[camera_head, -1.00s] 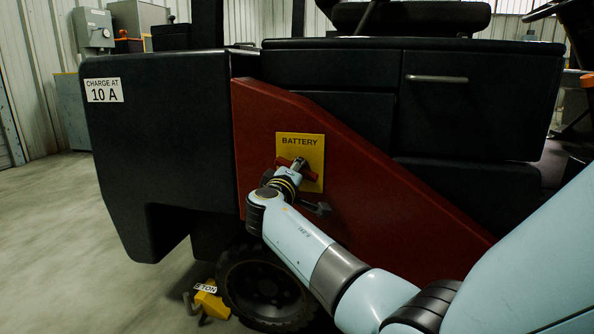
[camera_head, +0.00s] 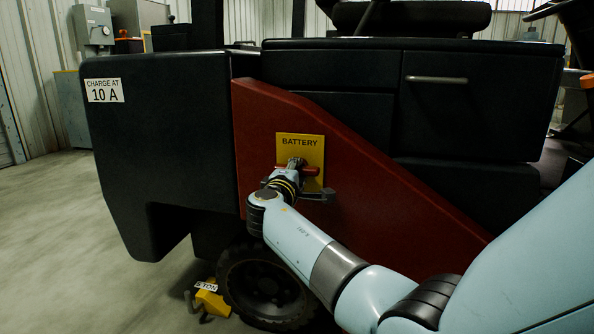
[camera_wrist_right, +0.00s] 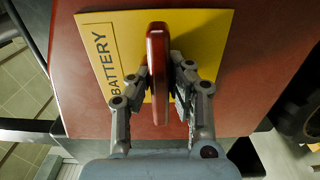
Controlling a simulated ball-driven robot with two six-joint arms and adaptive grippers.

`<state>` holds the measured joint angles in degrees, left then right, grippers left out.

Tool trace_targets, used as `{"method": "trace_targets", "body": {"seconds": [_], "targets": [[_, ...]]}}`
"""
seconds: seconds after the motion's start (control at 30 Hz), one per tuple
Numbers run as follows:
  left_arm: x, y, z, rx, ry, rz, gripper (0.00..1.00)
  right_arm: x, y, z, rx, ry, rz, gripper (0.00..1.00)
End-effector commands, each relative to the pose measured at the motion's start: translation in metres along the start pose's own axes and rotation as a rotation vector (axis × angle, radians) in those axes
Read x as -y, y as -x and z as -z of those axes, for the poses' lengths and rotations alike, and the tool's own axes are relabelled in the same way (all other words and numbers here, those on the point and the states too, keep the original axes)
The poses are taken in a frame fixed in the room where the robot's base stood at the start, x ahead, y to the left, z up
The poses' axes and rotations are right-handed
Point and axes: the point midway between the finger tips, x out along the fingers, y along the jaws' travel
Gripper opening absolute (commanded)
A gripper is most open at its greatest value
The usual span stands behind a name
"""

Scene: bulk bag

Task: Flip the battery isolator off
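The battery isolator is a red handle (camera_head: 311,171) on a yellow plate (camera_head: 314,149) marked BATTERY, fixed to a dark red panel. The handle lies nearly level across the plate. My right gripper (camera_head: 296,163) is at the handle and hides its middle in the head view. In the right wrist view the red handle (camera_wrist_right: 158,75) stands edge-on between the two fingers of my right gripper (camera_wrist_right: 160,92), one on each side and close against it. The plate (camera_wrist_right: 215,30) is behind, slightly tilted in that view. My left gripper is not in view.
A black body part (camera_head: 160,150) of the vehicle with a CHARGE AT 10 A label (camera_head: 103,90) stands at left. A wheel (camera_head: 265,287) and a yellow chock (camera_head: 211,301) are below. The floor at left is open.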

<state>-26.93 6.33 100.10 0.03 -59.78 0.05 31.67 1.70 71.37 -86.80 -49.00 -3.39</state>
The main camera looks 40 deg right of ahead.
Motion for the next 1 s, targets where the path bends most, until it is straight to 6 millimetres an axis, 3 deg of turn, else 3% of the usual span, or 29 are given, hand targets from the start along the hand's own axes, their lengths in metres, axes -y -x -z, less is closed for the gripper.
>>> {"method": "trace_targets", "body": {"seconds": [0.03,0.2,0.47,0.8,1.0], "targets": [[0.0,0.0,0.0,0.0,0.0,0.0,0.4,0.002,0.001,0.0,-0.001,0.003,0.002,0.21],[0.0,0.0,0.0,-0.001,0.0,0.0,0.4,0.001,0.001,0.0,0.0,0.001,0.002,0.4],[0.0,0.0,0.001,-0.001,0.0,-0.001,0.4,0.001,0.002,0.0,-0.001,0.0,0.001,0.4],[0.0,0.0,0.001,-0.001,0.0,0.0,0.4,0.002,0.054,0.0,-0.001,-0.001,0.005,0.4],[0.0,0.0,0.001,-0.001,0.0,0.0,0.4,0.002,0.074,0.0,0.0,0.0,0.002,0.4]]}}
